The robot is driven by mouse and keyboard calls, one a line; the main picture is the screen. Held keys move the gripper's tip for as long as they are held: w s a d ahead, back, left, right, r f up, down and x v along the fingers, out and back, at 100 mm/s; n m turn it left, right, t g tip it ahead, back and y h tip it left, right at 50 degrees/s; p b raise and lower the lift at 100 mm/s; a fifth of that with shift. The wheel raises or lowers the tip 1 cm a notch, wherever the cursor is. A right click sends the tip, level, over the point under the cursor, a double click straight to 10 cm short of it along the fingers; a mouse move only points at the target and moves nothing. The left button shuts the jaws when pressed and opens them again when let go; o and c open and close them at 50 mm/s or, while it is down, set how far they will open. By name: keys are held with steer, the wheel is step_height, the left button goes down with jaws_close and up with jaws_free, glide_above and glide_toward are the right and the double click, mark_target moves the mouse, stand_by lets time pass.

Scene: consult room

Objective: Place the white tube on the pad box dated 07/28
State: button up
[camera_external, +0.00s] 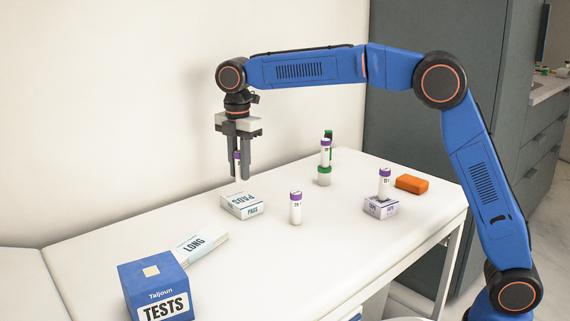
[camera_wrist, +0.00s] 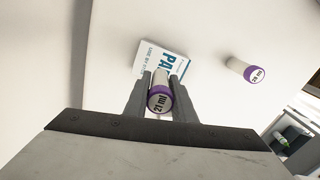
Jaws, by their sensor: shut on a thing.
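My gripper (camera_external: 238,172) is shut on a white tube with a purple cap (camera_external: 238,157). In the wrist view the held tube (camera_wrist: 160,100) reads "21 ml" on its cap, between the fingers (camera_wrist: 160,85). The tube is upright and above the white PADS box (camera_external: 242,207), apart from it in the external view. The box also shows just beyond the fingertips in the wrist view (camera_wrist: 152,56). Its small "use by" print is too small to read. Another purple-capped white tube (camera_external: 296,209) stands on the table, to the right of the box; its cap (camera_wrist: 254,74) shows in the wrist view.
A purple-capped tube stands on a small lavender box (camera_external: 379,208), beside an orange block (camera_external: 411,184). A LONG packet (camera_external: 196,246) and blue TESTS box (camera_external: 155,283) lie front left.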

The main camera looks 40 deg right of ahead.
mark_target(240, 182)
steer(key=shift+f, duration=2.3)
steer(key=shift+f, duration=0.1)
steer(key=o, duration=1)
step_height(240, 182, up, 12)
steer(key=shift+f, duration=0.15)
steer(key=shift+r, duration=0.3)
